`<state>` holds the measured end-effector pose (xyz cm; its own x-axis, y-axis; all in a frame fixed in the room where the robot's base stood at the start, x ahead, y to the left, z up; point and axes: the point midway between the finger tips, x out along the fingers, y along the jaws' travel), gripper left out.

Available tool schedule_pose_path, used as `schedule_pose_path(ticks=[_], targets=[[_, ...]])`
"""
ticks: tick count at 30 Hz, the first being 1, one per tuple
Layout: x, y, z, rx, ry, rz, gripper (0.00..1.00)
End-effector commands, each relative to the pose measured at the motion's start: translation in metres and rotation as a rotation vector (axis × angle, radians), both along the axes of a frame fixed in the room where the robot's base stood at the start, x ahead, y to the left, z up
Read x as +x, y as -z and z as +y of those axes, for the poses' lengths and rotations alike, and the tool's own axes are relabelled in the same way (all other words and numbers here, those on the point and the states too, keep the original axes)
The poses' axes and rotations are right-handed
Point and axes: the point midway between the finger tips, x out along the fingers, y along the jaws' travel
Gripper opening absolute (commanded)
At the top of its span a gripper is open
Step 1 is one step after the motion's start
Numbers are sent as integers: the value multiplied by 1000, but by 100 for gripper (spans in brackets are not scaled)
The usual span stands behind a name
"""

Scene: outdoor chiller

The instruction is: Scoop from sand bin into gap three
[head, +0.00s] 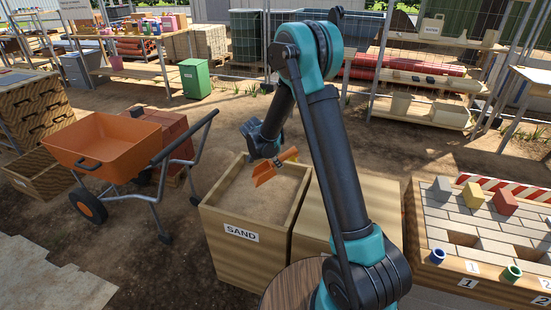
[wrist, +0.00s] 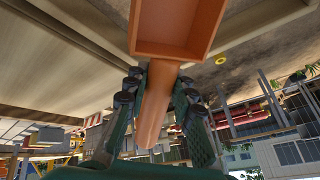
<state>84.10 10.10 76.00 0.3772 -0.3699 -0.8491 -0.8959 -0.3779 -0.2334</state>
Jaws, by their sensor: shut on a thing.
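The sand bin (head: 243,246) is an open wooden box labelled SAND, left of my arm in the head view, with a flat layer of sand (head: 259,194) inside. My gripper (head: 268,146) is over the bin's back part, shut on the handle of an orange scoop (head: 273,170). The wrist view shows the fingers (wrist: 157,92) on both sides of the handle (wrist: 154,108). The scoop's pan (wrist: 176,22) looks bare orange inside. The paving bench (head: 441,277) at the right has dark gaps in its pavers, one of them a left gap (head: 463,239). I cannot tell which is gap three.
A closed wooden box (head: 321,230) stands between the sand bin and the bench. Grey (head: 442,188), yellow (head: 472,194) and red (head: 505,200) blocks and small blue (head: 437,256) and green (head: 512,273) cups sit on the bench. An orange wheelbarrow (head: 112,150) stands left of the bin.

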Motion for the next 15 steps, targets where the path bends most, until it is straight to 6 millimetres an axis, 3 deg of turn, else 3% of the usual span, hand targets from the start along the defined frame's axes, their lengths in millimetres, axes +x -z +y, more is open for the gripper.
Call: schedule_pose_path(ticks=[15], targets=[[0,72,0,0,1,0,0]])
